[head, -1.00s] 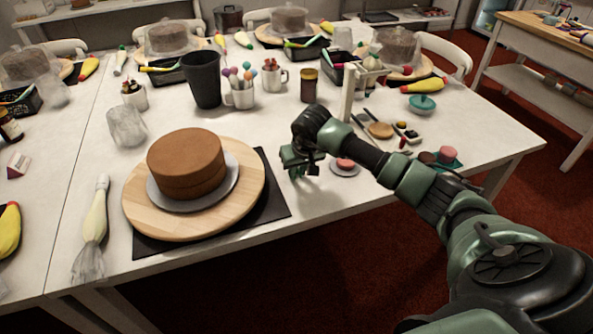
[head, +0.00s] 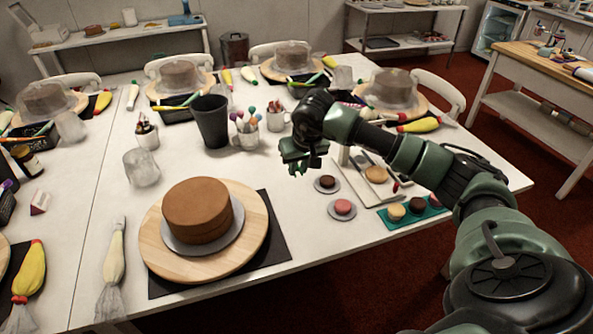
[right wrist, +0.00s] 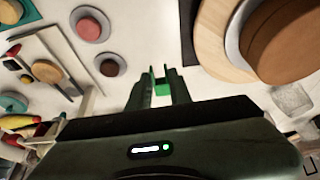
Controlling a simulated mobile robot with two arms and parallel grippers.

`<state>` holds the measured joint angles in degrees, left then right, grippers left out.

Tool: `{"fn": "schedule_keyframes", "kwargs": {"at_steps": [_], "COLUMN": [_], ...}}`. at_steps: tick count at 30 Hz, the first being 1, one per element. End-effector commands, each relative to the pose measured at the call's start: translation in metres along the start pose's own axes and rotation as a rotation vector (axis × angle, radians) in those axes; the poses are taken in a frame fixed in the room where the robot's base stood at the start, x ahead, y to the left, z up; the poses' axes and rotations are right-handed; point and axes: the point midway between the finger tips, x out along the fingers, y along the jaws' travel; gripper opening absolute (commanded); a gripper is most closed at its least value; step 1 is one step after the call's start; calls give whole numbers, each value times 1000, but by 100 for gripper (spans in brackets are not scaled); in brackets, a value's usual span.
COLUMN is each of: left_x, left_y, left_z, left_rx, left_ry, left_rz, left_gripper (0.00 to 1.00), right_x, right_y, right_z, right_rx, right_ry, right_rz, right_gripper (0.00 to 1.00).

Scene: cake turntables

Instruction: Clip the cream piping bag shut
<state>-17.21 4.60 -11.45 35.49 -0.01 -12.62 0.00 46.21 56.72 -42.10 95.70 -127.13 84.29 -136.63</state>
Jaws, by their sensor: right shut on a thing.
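The cream piping bag (head: 113,262) lies on the white table at the front left, left of the chocolate cake (head: 198,208). Its narrow end points away from me and its pale, crumpled, frilled end is nearest the table's front edge. No clip shows on it. My right gripper (head: 300,160) is above the table, right of and beyond the cake, well apart from the bag. In the right wrist view, its fingers (right wrist: 161,88) are shut on a small bright green thing (right wrist: 161,80), which looks like a clip; only part of it shows. My left gripper is not in view.
The cake stands on a round wooden turntable (head: 160,247) over a dark mat (head: 277,240). Beyond it are a black cup (head: 211,122) and a clear glass (head: 141,168). A yellow piping bag (head: 29,275) lies at far left. Small saucers with macarons (head: 343,207) sit at right.

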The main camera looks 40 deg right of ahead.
Motion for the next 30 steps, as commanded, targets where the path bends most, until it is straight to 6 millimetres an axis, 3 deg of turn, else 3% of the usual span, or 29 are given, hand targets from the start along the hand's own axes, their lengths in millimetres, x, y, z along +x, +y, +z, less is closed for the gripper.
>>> {"fn": "schedule_keyframes", "kwargs": {"at_steps": [15, 26, 30], "left_x": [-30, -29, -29], "left_y": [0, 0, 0], "left_z": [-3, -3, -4], "left_rx": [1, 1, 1], "left_ry": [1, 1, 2], "left_rz": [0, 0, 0], "left_gripper": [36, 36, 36], "right_x": [-44, -45, -52], "right_y": [0, -2, -21], "right_z": [-18, -17, -8], "right_rx": [0, -3, -33], "right_ry": [2, 2, 14], "right_rz": [0, 0, 1], "right_gripper": [0, 0, 0]}}
